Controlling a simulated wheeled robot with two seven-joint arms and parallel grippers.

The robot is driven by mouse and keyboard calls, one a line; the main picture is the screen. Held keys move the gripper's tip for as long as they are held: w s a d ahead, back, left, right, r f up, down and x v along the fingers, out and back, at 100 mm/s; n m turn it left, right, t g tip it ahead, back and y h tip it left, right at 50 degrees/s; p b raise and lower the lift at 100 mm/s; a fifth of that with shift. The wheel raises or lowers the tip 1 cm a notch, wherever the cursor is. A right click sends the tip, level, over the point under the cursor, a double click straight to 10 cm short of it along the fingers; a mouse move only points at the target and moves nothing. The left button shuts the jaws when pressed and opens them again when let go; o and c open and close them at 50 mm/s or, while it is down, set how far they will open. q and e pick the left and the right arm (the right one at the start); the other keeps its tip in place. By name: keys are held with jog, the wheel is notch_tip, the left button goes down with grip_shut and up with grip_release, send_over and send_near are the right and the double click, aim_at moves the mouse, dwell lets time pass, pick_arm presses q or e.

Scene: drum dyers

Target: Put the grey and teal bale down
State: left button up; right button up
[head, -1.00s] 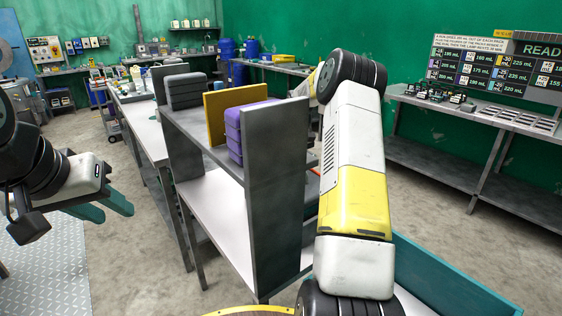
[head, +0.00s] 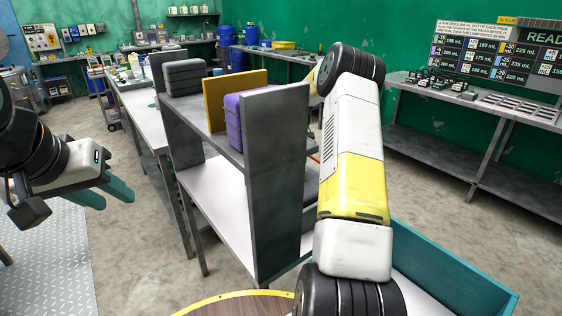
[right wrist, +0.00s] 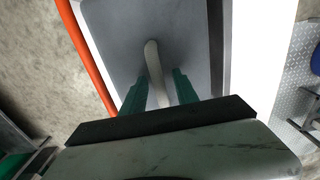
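My right gripper (right wrist: 160,85) shows in the right wrist view with its two teal fingers apart, one on each side of a pale upright strip (right wrist: 153,62). The strip stands over a flat grey surface (right wrist: 115,40); I take this for the grey bale's top and handle, but no teal on it shows. In the head view my right arm and the shelf hide this gripper and what is under it. My left gripper (head: 106,194) is open and empty at the left, apart from the shelf.
A grey shelf unit (head: 272,170) holds a dark grey bale (head: 184,76), a yellow panel (head: 222,92) and a purple bale (head: 234,122). A round brown top (head: 240,306) is at the bottom. A long bench (head: 470,165) stands at the right, with open floor before it.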

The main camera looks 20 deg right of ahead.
notch_tip(320, 180, up, 12)
jog(key=shift+r, duration=0.15)
dwell(0.5)
